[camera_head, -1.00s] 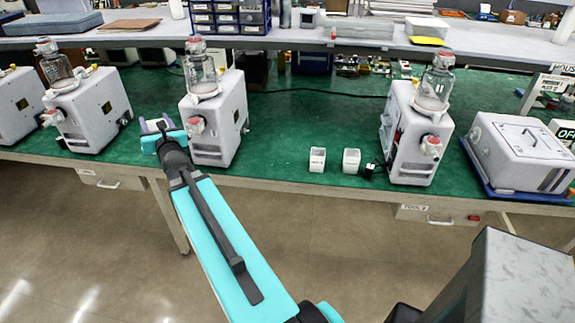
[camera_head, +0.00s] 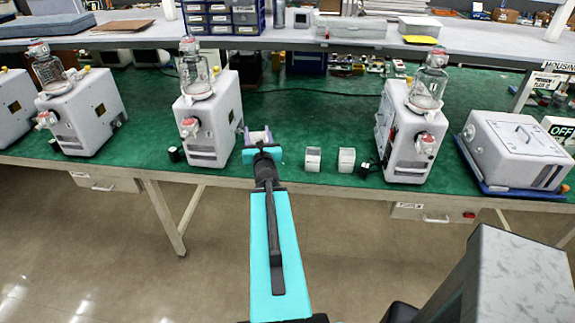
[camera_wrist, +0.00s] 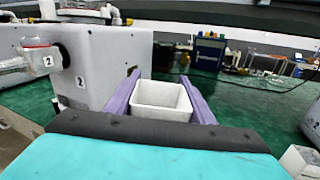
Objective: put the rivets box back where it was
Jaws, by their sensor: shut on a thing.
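My gripper (camera_head: 258,138) is over the green bench, between the middle pump and two small white boxes. In the wrist view its purple fingers (camera_wrist: 163,100) are shut on an open-topped white box (camera_wrist: 160,112), one finger on each side. The box looks upright and empty inside; no label on it can be read, and my arm mostly hides it in the head view. The two other white boxes, the left box (camera_head: 313,159) and the right box (camera_head: 346,160), stand near the front edge, to the right of my gripper. Part of one white box shows in the wrist view (camera_wrist: 300,160).
The middle pump (camera_head: 209,122) stands close on the left of my gripper. Another pump (camera_head: 408,135) stands right of the two boxes, with a small black item (camera_head: 365,171) beside it. Another black item (camera_head: 174,154) is left of the middle pump. Green bench behind the boxes is clear.

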